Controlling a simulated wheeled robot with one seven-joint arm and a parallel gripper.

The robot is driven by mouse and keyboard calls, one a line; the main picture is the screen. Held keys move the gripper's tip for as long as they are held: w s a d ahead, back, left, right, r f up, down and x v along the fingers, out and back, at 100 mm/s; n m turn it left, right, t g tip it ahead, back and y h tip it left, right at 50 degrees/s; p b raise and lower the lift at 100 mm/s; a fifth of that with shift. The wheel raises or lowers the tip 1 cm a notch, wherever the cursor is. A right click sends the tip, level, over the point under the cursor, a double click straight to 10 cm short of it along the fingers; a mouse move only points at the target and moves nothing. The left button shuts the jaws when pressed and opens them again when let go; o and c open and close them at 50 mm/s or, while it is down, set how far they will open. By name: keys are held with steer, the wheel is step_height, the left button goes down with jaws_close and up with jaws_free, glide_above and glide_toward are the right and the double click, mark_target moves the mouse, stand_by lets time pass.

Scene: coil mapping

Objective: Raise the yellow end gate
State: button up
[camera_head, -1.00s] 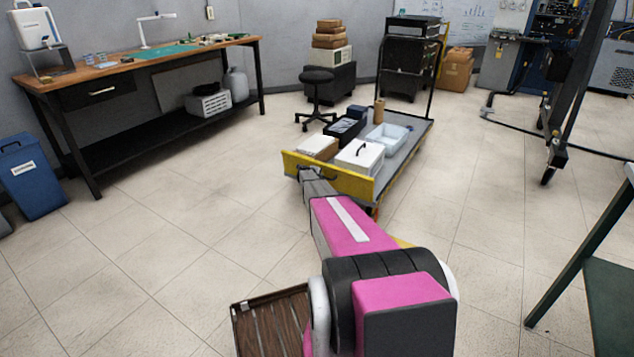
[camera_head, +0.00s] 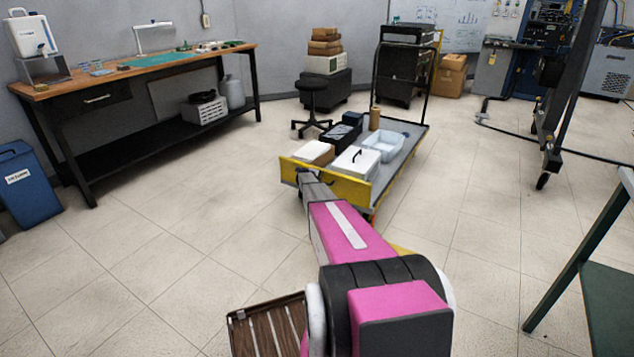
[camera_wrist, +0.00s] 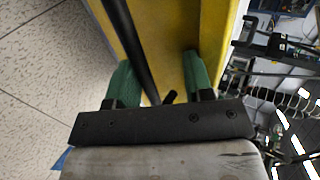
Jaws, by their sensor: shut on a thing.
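The yellow end gate (camera_head: 352,189) stands across the near end of a flat cart, its panel facing me. My arm reaches to its left part, and my gripper's fingers are hard to make out there in the head view. In the wrist view my gripper (camera_wrist: 158,68) has its green fingers on either side of a thin black bar (camera_wrist: 131,38) in front of the yellow gate panel (camera_wrist: 165,22). The gripper is shut on this bar. The contact itself is not clearly seen.
The cart deck (camera_head: 405,130) carries a white box (camera_head: 356,163), a pale bin (camera_head: 384,147), a brown-and-white box (camera_head: 314,152) and dark trays. A workbench (camera_head: 130,72) stands at left. A green table (camera_head: 606,300) is at right. Floor left of the cart is clear.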

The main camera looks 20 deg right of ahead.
steer(key=shift+w+d+r, duration=0.1)
steer(key=shift+d+r, duration=0.15)
steer(key=shift+d, duration=0.05)
steer(key=shift+a+r, duration=0.1)
steer(key=shift+a, duration=0.1)
steer(key=v, duration=1)
steer(key=shift+s+a, duration=0.25)
steer(key=shift+s, duration=0.05)
steer(key=shift+a, duration=0.1)
